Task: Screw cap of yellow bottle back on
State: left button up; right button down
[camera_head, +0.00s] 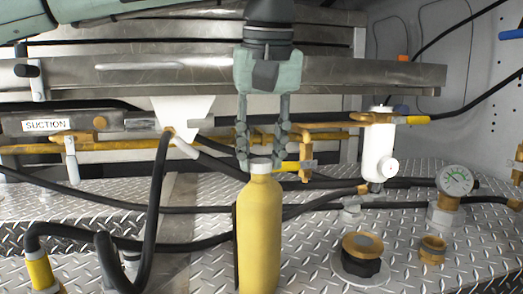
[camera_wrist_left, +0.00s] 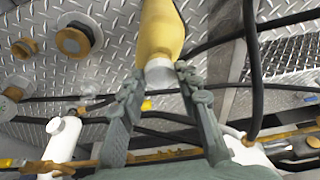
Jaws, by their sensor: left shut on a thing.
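The yellow bottle (camera_head: 259,230) stands upright at the front centre of the head view, its base cut off by the lower edge. It also shows in the left wrist view (camera_wrist_left: 160,30). The white cap (camera_head: 261,166) sits at the top of its neck, and in the left wrist view the cap (camera_wrist_left: 160,73) is between the fingertips. My left gripper (camera_head: 262,162) points straight down above the bottle, with its fingers shut on the cap at both sides. I cannot tell how far the cap is threaded. My right gripper is not in view.
Black hoses (camera_head: 155,205) loop left of the bottle and run behind it. A white cylinder (camera_head: 379,150), a pressure gauge (camera_head: 456,182) and brass fittings (camera_head: 362,245) stand to the right. A metal shelf (camera_head: 150,73) spans the back. Diamond-plate floor (camera_head: 310,245) is clear just right of the bottle.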

pick_arm(q)
jog(key=m, duration=0.2)
jog(key=m+h, duration=0.1)
jog(key=m, duration=0.1)
jog(key=shift+a+f+m, duration=0.1)
jog(key=shift+a+m, duration=0.1)
jog(key=shift+m, duration=0.2)
jog(key=m+h, duration=0.1)
jog(key=m, duration=0.3)
jog(key=shift+g, duration=0.3)
jog(key=o, duration=1.2)
jog(key=shift+a, duration=0.1)
jog(key=shift+c, duration=0.2)
jog(key=shift+o, duration=0.5)
jog(key=shift+o, duration=1.1)
